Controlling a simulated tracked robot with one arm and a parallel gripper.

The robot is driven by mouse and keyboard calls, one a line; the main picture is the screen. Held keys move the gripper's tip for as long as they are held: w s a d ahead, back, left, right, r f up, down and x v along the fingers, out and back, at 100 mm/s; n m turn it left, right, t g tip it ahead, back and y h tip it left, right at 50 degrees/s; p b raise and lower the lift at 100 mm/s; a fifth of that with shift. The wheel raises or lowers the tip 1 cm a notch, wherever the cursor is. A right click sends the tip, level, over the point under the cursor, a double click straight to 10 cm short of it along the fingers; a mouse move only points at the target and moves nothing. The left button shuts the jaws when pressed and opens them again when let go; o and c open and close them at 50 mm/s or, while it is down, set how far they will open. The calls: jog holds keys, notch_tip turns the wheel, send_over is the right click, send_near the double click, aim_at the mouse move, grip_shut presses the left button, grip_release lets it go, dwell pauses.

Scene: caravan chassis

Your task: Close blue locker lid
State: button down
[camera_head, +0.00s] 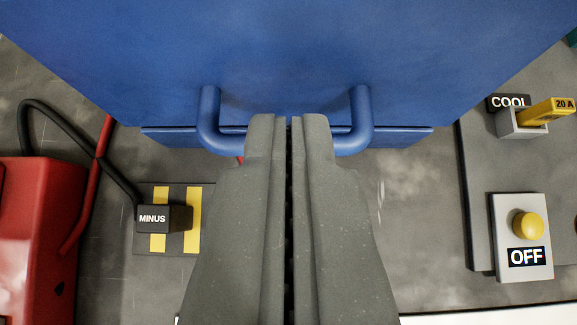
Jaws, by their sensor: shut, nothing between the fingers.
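The blue locker lid (290,50) fills the upper part of the view. It has a blue bar handle (208,115) that curves out at both ends. A darker blue strip (405,138) shows below the lid's lower edge. My gripper (289,118) is shut and empty. Its fingertips overlap the middle of the handle in the picture and hide it. I cannot tell whether they touch it.
At left are a red box (35,220), a black cable, a red cable and a MINUS block (153,217) on a striped plate. At right are an OFF panel (520,240) with a yellow button and a yellow 20 A piece (548,112). Grey surface lies between.

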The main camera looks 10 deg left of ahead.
jog(key=f, duration=0.1)
jog(key=w+f, duration=0.1)
jog(key=f, duration=0.3)
jog(key=shift+w+a+b, duration=0.15)
jog(key=shift+w+b, duration=0.15)
jog(key=shift+w, duration=0.05)
jog(key=shift+s+f, duration=0.2)
jog(key=shift+f, duration=0.35)
jog(key=shift+s+f, duration=0.2)
jog(key=shift+f, duration=0.35)
jog(key=shift+r, duration=0.1)
